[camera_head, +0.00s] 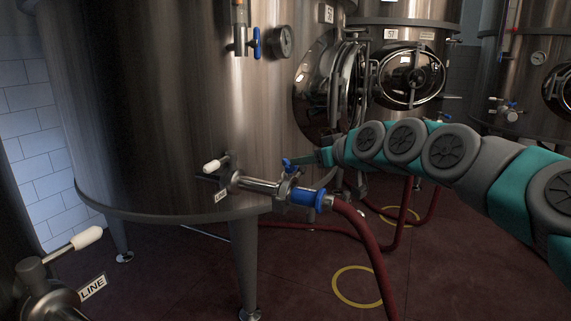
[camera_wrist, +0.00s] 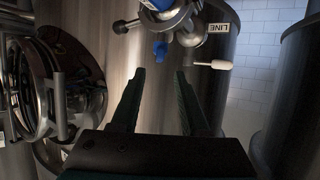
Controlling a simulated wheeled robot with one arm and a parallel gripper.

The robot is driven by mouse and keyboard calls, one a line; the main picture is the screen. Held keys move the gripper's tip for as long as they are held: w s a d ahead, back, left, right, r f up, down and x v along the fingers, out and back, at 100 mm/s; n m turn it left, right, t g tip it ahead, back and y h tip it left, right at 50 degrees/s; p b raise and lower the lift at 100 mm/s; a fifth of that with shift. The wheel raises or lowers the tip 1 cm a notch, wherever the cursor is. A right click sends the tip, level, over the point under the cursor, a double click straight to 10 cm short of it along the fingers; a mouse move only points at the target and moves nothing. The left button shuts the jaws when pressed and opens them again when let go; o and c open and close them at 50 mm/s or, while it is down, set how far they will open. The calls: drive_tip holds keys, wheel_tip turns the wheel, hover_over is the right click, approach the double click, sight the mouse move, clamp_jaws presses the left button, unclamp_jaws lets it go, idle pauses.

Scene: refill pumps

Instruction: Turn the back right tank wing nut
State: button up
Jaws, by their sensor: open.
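A small blue wing-shaped piece (camera_head: 290,164), which may be the wing nut, sits on top of the steel outlet pipe (camera_head: 258,185) of the large near tank (camera_head: 160,110). In the wrist view the blue piece (camera_wrist: 160,50) is just beyond and between my fingertips. My gripper (camera_head: 306,160) reaches in from the right, beside the blue piece. In the wrist view my gripper (camera_wrist: 160,74) has its two fingers apart with nothing between them. I cannot tell from the head view whether a fingertip touches the blue piece.
A red hose (camera_head: 365,240) runs from the blue collar (camera_head: 306,197) to the floor. A white-knobbed lever (camera_head: 215,165) and a LINE label (camera_head: 221,195) are left of the pipe. A round steel hatch (camera_head: 412,76) is on the tank behind. Another tank (camera_head: 520,90) stands far right.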

sight(290, 169)
drive_tip(key=p+x, duration=0.1)
drive_tip(key=x, duration=0.6)
drive_tip(key=shift+w+a, duration=0.2)
drive_tip(key=shift+w, duration=0.05)
clamp_jaws()
idle(0.4)
